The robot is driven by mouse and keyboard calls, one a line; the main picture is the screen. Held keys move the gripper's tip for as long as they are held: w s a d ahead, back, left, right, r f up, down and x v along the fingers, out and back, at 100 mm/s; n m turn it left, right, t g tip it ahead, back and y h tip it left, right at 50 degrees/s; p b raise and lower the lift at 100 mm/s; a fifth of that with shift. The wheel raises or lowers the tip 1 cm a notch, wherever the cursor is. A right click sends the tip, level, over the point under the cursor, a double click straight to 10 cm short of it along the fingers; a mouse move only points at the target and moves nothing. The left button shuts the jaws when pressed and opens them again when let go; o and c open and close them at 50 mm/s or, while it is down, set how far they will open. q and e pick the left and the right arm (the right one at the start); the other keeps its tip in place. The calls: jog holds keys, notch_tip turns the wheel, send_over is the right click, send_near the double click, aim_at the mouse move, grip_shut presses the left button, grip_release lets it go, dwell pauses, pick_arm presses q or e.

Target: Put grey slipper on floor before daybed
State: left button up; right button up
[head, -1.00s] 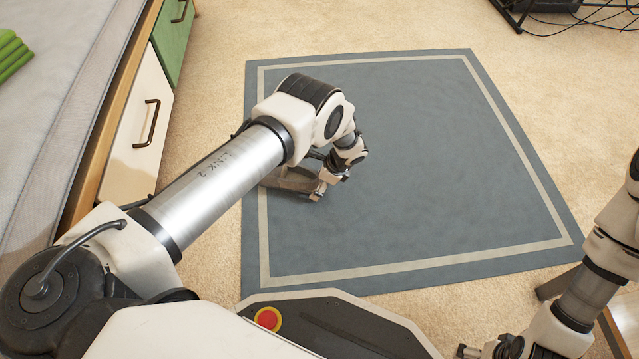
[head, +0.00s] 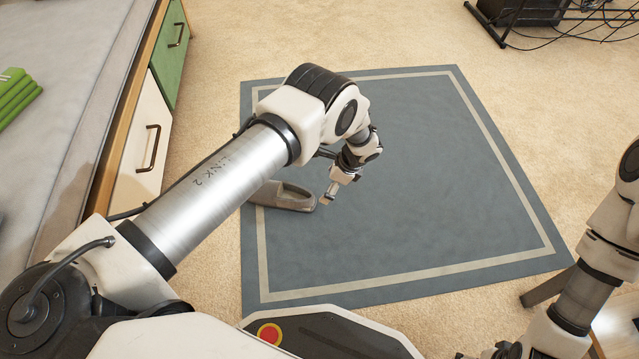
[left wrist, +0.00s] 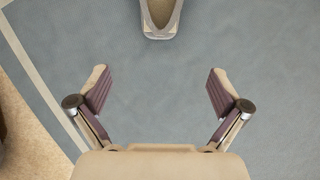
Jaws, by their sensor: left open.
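The grey slipper (head: 284,196) lies on the left part of the blue-grey rug, partly hidden behind my left forearm in the head view. One end of the slipper (left wrist: 161,18) shows at the top of the left wrist view. My left gripper (head: 328,194) is open and empty, just right of the slipper and apart from it. In the left wrist view its two fingers (left wrist: 158,92) are spread wide over bare rug. My right gripper (head: 480,354) is at the bottom edge, too cut off to read.
The blue-grey rug (head: 430,190) with a pale border is clear to the right of the slipper. Beige carpet (head: 300,45) surrounds it. A black stand with cables (head: 520,15) is at the top right.

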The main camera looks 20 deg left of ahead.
pick_arm(q)
jog(key=s+f+n+h, duration=0.1)
jog(key=s+n, duration=0.1)
jog(key=s, duration=0.2)
jog(key=s+a+f+n+h, duration=0.1)
jog(key=s+f+n, duration=0.1)
jog(key=s, duration=0.3)
jog(key=s+f+n+h, duration=0.1)
jog(key=s, duration=0.4)
jog(key=shift+s+a+f+n+g+h, duration=0.2)
jog(key=shift+n+g+h, duration=0.1)
jog(key=shift+n+g, duration=0.1)
jog(key=s+a+r+n, duration=0.1)
jog(key=s+r+n, duration=0.1)
jog(key=s, duration=0.4)
jog(key=s+a+r+n+t, duration=0.1)
jog(key=s+r+n, duration=0.2)
jog(key=s+n, duration=0.2)
jog(key=s+a+r+n+h, duration=0.1)
jog(key=s+r+n, duration=0.2)
jog(key=s, duration=0.4)
jog(key=shift+s+r+n+t, duration=0.2)
jog(key=shift+s+n+t, duration=0.1)
jog(key=shift+s+n, duration=0.15)
